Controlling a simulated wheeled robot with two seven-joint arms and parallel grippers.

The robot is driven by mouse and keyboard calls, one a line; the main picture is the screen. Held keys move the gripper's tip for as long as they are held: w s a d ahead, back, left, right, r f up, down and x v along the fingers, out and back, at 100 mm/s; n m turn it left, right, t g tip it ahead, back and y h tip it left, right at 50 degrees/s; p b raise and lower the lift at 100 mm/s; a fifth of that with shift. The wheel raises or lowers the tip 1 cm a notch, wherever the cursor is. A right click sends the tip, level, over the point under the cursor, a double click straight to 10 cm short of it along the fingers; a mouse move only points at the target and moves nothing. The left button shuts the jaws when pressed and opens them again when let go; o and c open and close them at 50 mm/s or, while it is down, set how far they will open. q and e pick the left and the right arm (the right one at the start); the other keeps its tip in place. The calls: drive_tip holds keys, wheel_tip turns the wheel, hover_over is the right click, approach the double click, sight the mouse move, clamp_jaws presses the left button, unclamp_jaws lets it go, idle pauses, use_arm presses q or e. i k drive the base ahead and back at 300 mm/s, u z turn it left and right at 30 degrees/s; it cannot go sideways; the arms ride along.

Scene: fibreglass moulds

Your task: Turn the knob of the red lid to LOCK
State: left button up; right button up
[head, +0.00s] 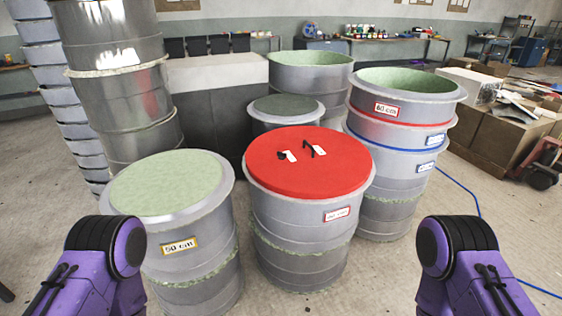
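The red lid (318,180) is a round disc lying flat on top of a grey metal drum-shaped mould (298,225) in the middle of the head view. Near the lid's centre are two small black fittings, a left one (282,156) and a longer, thin right one (309,149). Beside them are white tags, a left tag (291,156) and a right tag (319,150), too small to read. I cannot tell which fitting is the knob or how it is set. Only my purple arm links show at the lower left and right corners; neither gripper is in view.
A mould with a pale green top (165,185) stands close at left. Stacked moulds with red and blue bands (400,133) stand at right, and a smaller lidded one (285,122) stands behind. A blue hose (470,195) lies on the floor at right. Air above the lid is clear.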

sight(282, 156)
drive_tip(key=z, duration=1.05)
drive_tip(key=i, duration=1.05)
drive_tip(key=u, duration=0.05)
